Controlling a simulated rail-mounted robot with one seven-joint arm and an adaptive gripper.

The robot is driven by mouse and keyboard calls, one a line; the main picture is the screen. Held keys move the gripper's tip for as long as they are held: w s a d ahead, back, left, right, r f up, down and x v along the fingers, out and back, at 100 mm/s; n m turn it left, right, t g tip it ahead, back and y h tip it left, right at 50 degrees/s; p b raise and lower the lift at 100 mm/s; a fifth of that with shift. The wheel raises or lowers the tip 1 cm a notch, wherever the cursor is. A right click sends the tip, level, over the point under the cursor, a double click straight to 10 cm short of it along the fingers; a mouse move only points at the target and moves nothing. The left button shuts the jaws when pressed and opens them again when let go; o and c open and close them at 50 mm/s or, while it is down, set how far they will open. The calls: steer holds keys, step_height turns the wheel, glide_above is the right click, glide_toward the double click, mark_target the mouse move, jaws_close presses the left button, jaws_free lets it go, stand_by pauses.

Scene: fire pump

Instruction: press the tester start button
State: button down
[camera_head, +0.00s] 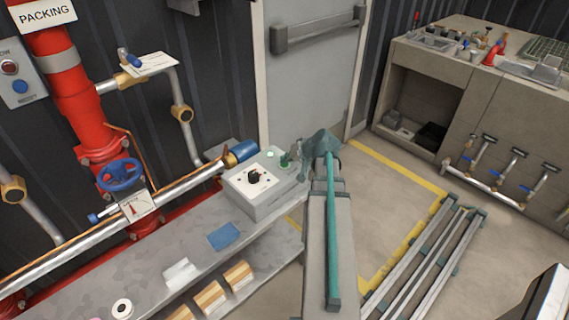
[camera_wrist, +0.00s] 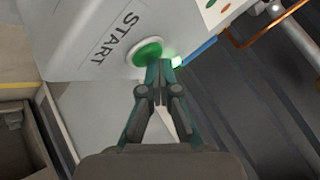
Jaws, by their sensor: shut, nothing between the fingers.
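The tester is a pale grey box (camera_head: 262,190) with a black knob on top, standing at the right end of the grey bench. In the wrist view its white face (camera_wrist: 100,35) carries the word START beside a round green button (camera_wrist: 147,52). My gripper (camera_wrist: 160,68) is shut and empty, with its fingertips overlapping the lower right edge of the green button. I cannot tell whether they touch it or whether it is pressed in. In the head view my gripper (camera_head: 296,152) is at the tester's right edge, partly hidden by my arm.
A green glow (camera_wrist: 177,62) shows just right of the fingertips. A pipe with a blue-ended fitting (camera_head: 242,152) runs close behind the tester. A blue booklet (camera_head: 223,236) lies on the bench (camera_head: 150,262).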

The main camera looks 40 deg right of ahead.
steer(key=shift+r, duration=0.1)
stand_by(0.3)
steer(key=shift+r+p, duration=0.55)
steer(key=shift+r, duration=0.25)
steer(key=shift+r+p, duration=1.45)
steer(key=shift+r, duration=1.1)
